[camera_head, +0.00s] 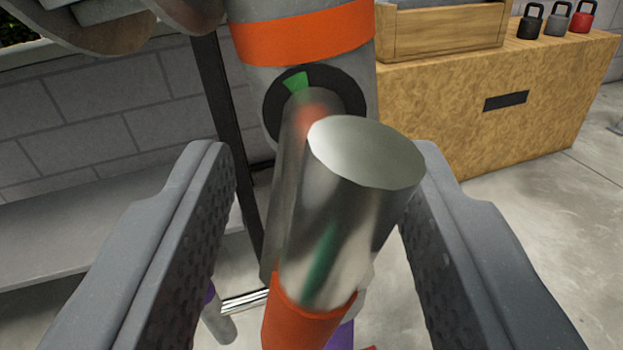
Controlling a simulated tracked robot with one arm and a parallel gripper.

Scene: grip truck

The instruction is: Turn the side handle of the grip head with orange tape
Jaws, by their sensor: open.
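The grip head with orange tape (302,35) stands upright ahead of me, at the top middle of the view. An orange band wraps its grey body. A black round dial (350,92) with a green mark sits on its face below the tape. The shiny metal side handle (345,220) sticks out toward me from the dial, with its round end close to the camera. My gripper (325,165) is open, with one finger on each side of the handle. The right finger is very near the handle; I cannot tell whether it touches. The fingers hide part of the lower stand.
A wooden cabinet (450,120) with a black slot stands at the back right. It carries a wooden box (445,30) and small black, grey and red kettlebells (582,18). A grey block wall (100,105) and a grey ledge (90,235) are at left. Concrete floor (520,200) is clear at right.

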